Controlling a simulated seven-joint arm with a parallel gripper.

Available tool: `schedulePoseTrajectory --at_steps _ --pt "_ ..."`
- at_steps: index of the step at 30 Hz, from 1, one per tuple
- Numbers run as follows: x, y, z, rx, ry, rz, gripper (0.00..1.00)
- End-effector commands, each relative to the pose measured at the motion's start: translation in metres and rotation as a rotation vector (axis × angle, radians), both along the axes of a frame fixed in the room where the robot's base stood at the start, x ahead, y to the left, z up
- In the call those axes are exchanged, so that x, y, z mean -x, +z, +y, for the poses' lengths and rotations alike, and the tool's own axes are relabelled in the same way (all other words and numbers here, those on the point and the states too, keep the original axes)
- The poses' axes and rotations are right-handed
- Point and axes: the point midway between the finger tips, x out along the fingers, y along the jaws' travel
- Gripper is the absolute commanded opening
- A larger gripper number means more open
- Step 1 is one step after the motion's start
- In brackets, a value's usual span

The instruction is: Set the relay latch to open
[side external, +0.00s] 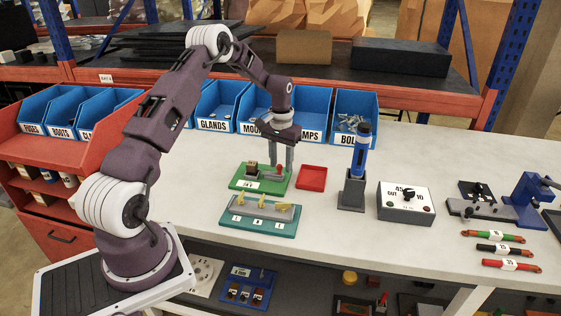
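A green board (243,184) lies on the white bench with a brown block (252,168) and a small red-topped part (279,169) on a grey base. The red part looks like the relay latch, but its setting is too small to tell. My gripper (281,166) points down over the right side of this board. Its two grey fingers are apart, with the red part showing between their tips. I cannot tell whether they touch it.
A teal board (260,227) with several yellow levers lies in front. A red tray (312,178) lies close on the right, then a blue tool in a dark stand (351,193) and a grey dial box (405,207). Blue bins (216,125) line the back.

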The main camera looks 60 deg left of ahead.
Motion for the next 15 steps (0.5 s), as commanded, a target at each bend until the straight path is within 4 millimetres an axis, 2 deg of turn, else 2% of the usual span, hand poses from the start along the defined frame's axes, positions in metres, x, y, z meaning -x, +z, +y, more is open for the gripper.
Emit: schedulePoseTrajectory --at_steps 4,12,15 --pt "0.0 0.006 0.001 -0.001 0.0 0.0 0.39" --pt "-0.001 0.059 0.0 -0.002 0.0 -0.002 0.39" --pt "0.0 0.069 0.0 -0.001 -0.001 -0.002 0.39"
